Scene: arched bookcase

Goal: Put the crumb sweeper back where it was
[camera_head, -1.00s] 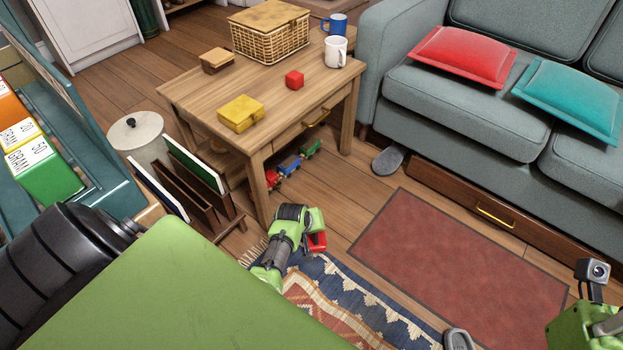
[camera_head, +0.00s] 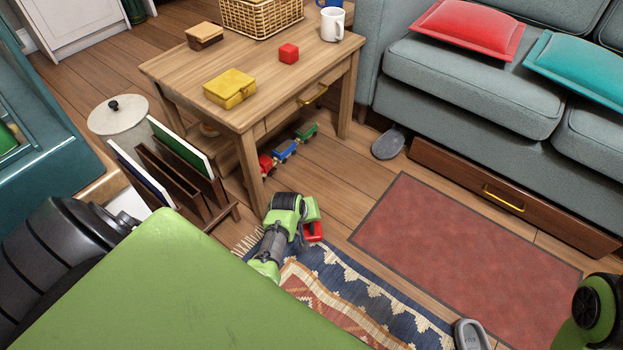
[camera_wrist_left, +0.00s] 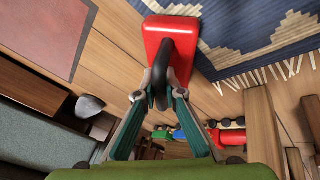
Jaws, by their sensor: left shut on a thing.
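The crumb sweeper is a red block with a black looped handle. It shows in the left wrist view (camera_wrist_left: 183,36) and, partly hidden, in the head view (camera_head: 314,233). My left gripper (camera_wrist_left: 161,96) is shut on its black handle. In the head view my left gripper (camera_head: 307,222) is low over the floor, in front of the small wooden table (camera_head: 170,68), near the edge of the patterned rug (camera_head: 370,300). Part of my right arm shows at the lower right, but its fingers are out of view.
A toy train (camera_head: 285,151) sits under the table. A yellow box (camera_head: 230,88) and a red cube (camera_head: 288,54) are on top. A wooden rack (camera_head: 180,180) stands left of the table. A plain red mat (camera_head: 465,250) lies before the sofa (camera_head: 470,90). Grey slippers (camera_head: 389,143) are on the floor.

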